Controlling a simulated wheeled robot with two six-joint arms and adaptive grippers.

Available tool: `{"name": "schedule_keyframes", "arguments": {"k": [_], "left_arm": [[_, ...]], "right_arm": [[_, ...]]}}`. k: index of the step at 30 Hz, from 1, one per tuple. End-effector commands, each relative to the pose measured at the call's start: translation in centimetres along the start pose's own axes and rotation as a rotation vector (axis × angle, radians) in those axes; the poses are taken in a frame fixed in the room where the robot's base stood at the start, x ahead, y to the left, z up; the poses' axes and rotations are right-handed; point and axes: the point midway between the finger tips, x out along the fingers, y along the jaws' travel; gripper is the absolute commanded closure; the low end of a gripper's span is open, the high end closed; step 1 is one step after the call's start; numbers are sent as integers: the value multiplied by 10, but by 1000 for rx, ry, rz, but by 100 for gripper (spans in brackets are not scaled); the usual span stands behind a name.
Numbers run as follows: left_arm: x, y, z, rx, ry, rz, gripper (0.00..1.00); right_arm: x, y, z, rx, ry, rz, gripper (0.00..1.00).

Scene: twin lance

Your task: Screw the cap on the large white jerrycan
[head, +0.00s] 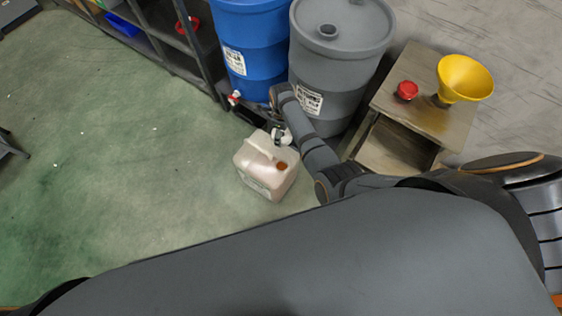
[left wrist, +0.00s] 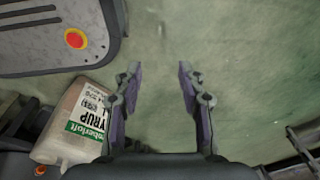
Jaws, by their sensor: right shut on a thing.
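The large white jerrycan (head: 252,172) stands on the floor. A brown-orange round spot (head: 281,166) marks its mouth area; I cannot tell opening from cap. My right gripper (head: 281,138) is at the jerrycan's far top edge, shut, seemingly on its handle; the fingers are partly hidden. A red cap-like piece (head: 407,90) lies on the wooden stand. My left gripper (left wrist: 160,95) is open and empty above the floor in the left wrist view, and is not seen in the head view. The jerrycan with its syrup label (left wrist: 84,118) shows left of it there.
A blue drum (head: 256,45) with a tap and a grey drum (head: 345,50) stand behind the jerrycan. A yellow funnel (head: 466,77) is on the wooden stand (head: 426,118). A dark shelf (head: 160,37) stands at the back left.

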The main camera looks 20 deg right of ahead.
Motion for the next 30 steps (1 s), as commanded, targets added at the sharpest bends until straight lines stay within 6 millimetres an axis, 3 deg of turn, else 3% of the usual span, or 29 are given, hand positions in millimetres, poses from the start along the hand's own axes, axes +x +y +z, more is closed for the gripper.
{"name": "schedule_keyframes", "arguments": {"k": [1,3,9,12,16,25,30], "left_arm": [[49,4,-3,0,5,0,60],[78,6,-11,-1,9,-1,60],[144,11,-31,-1,18,-1,60],[164,13,-39,-1,21,0,60],[175,14,-45,-1,23,0,60],[174,14,-50,-2,24,0,60],[172,16,-62,-2,28,2,60]], "right_arm": [[52,0,0,-11,1,1,67],[85,0,0,-30,0,0,67],[165,0,0,-79,0,0,67],[190,0,0,-96,0,-1,67],[206,0,0,-111,0,-1,67],[208,0,0,-117,0,-1,67],[216,1,0,-116,0,0,67]]}}
